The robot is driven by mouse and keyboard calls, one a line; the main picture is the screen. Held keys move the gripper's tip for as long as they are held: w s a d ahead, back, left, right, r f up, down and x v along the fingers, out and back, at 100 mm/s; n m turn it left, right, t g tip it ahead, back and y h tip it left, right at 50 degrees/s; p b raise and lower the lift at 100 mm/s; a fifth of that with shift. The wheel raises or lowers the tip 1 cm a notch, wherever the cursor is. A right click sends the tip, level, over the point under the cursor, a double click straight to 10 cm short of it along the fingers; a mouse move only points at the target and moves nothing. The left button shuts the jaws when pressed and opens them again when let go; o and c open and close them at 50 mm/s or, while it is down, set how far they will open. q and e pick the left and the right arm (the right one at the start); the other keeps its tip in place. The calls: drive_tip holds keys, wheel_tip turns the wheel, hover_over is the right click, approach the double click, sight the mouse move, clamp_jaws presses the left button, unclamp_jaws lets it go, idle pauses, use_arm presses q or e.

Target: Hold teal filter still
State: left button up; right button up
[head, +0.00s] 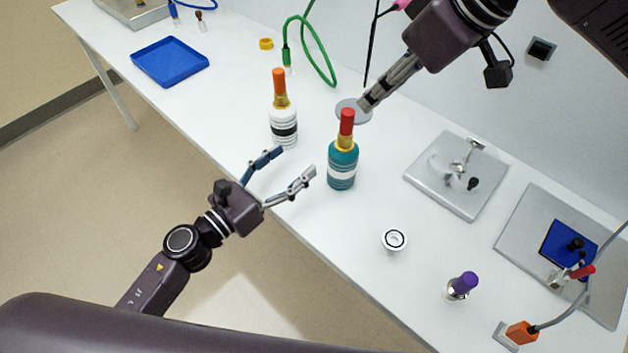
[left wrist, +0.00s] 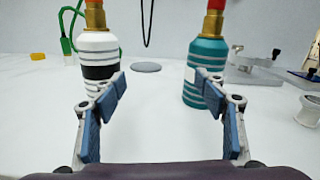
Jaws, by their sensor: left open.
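The teal filter (head: 342,165), a teal bottle shape with a white band, gold neck and red top, stands upright on the white bench. My left gripper (head: 296,162) is open and empty at the bench's front edge, short of the teal filter and to its left. In the left wrist view the teal filter (left wrist: 205,68) stands beyond the right finger, which overlaps its lower part; its red top is cut off. My right gripper (head: 372,98) is above the bench just behind the red top; whether its fingers are parted is unclear, and I see no contact.
A white filter (head: 284,127) with black band and orange top stands left of the teal one, beyond my left finger in the wrist view. A grey disc (head: 347,107) lies behind. A white cup-like piece (head: 394,240) and purple-capped vial (head: 462,285) stand to the right.

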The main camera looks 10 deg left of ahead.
sight(331, 172)
use_arm(q)
drive_tip(key=s+d+m, duration=0.1)
drive_tip(key=s+d+m+g+h, duration=0.1)
drive_tip(key=d, duration=0.1)
drive_tip(key=s+d+f+g+h, duration=0.1)
drive_tip(key=d, duration=0.1)
drive_tip(key=shift+d+m, duration=0.2)
drive_tip(key=shift+m, duration=0.2)
drive_tip(key=shift+d, duration=0.3)
drive_tip(key=shift+x, duration=3.7)
drive_tip(key=shift+f, duration=0.1)
drive_tip(key=c, duration=1.5)
drive_tip(key=shift+o, duration=0.2)
